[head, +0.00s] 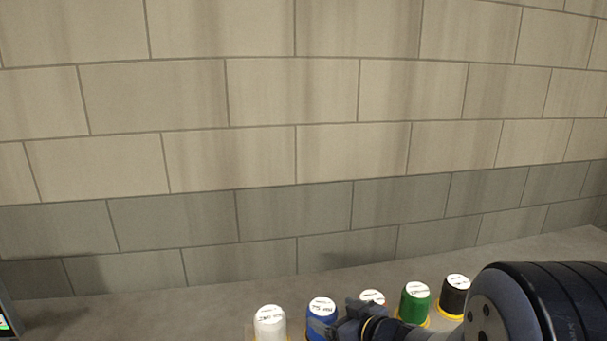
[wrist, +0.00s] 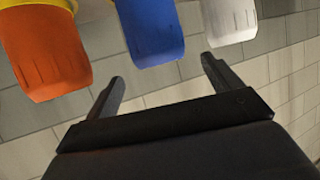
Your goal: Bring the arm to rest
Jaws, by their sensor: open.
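My gripper (head: 333,316) is at the bottom of the head view, in front of the blue and red capped containers. In the wrist view my gripper (wrist: 162,70) has its two dark fingers spread apart with nothing between them. The blue container (wrist: 153,30) shows beyond the gap between the fingers, apart from them as far as I can tell. My dark arm reaches in from the lower right of the head view and hides most of the red container (head: 372,296).
A row of capped containers stands on the grey surface (head: 180,310): white (head: 270,320), blue (head: 322,308), red, green (head: 415,300) and black (head: 455,292). A tiled wall (head: 290,90) rises behind. A dark device with a lit screen (head: 4,322) is cut off at the left edge.

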